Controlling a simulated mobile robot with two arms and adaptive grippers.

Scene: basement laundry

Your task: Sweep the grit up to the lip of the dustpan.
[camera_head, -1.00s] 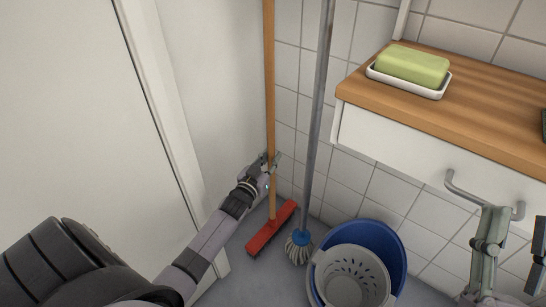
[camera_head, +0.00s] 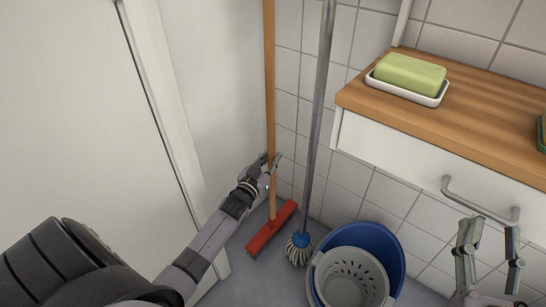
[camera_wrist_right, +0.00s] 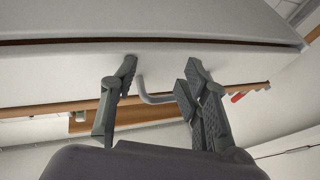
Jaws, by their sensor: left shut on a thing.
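A broom with a wooden handle (camera_head: 270,80) and a red head (camera_head: 271,229) stands upright in the corner, its head on the floor. My left gripper (camera_head: 271,166) is shut on the lower part of the broom handle. My right gripper (camera_head: 491,245) is open and empty, in front of the white drawer, just below its metal handle (camera_head: 480,203). In the right wrist view, my right gripper (camera_wrist_right: 158,88) has its fingers apart, with the drawer handle (camera_wrist_right: 154,97) showing between them. No grit or dustpan shows in any view.
A mop (camera_head: 300,246) leans close right of the broom. A blue bucket (camera_head: 388,240) with a grey strainer (camera_head: 352,278) stands right of it. A wooden counter (camera_head: 460,118) holds green soap (camera_head: 411,73) in a white dish (camera_head: 436,101). A white door (camera_head: 70,120) is at left.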

